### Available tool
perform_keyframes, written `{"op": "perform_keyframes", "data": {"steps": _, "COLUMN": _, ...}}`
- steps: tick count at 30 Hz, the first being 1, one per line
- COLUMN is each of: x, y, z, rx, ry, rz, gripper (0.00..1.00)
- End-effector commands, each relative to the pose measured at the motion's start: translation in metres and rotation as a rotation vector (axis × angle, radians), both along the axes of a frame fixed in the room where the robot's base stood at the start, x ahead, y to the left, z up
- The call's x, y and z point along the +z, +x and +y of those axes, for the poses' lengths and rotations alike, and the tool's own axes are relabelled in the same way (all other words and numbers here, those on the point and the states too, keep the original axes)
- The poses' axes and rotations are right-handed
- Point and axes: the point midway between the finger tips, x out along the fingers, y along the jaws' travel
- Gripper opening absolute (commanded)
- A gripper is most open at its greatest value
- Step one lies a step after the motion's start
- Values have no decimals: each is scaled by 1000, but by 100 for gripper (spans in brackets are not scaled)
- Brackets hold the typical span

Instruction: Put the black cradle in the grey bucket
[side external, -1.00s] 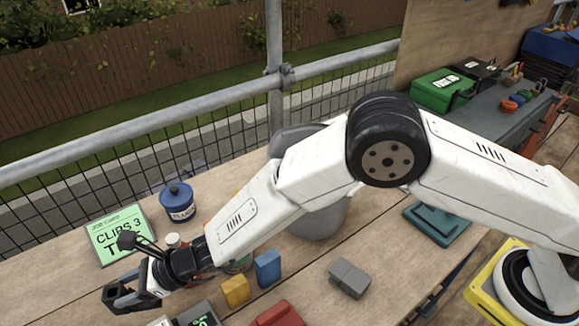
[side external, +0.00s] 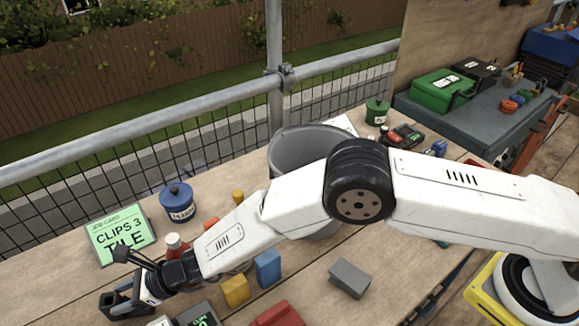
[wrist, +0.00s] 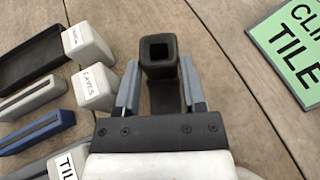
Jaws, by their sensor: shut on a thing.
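The black cradle (wrist: 161,50), a dark piece with a square opening, is between the two grey fingers of my gripper (wrist: 158,72) in the wrist view. The fingers are shut on it. In the side view my gripper (side external: 130,297) is low at the bottom left, with the black cradle (side external: 110,303) at its end. I cannot tell whether the cradle touches the table. The grey bucket (side external: 287,152) stands open at the middle, far from my gripper. My forearm covers part of its front and lower wall.
A green job card (side external: 122,236) and a blue lidded pot (side external: 177,203) stand near my gripper. A red-brown bottle (side external: 175,246), yellow block (side external: 235,291), blue block (side external: 268,268) and grey block (side external: 350,279) lie around my forearm. A black tray (wrist: 28,62) shows in the wrist view.

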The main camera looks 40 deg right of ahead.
Motion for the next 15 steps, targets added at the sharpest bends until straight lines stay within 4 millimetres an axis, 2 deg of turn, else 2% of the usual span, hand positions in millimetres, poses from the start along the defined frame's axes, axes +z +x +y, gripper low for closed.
{"op": "perform_keyframes", "data": {"steps": 6, "x": -18, "y": 0, "z": 0, "rx": 0, "ry": 1, "rz": 0, "gripper": 0}}
{"op": "perform_keyframes", "data": {"steps": 15, "x": -19, "y": 0, "z": 0, "rx": 0, "ry": 2, "rz": -1, "gripper": 0}}
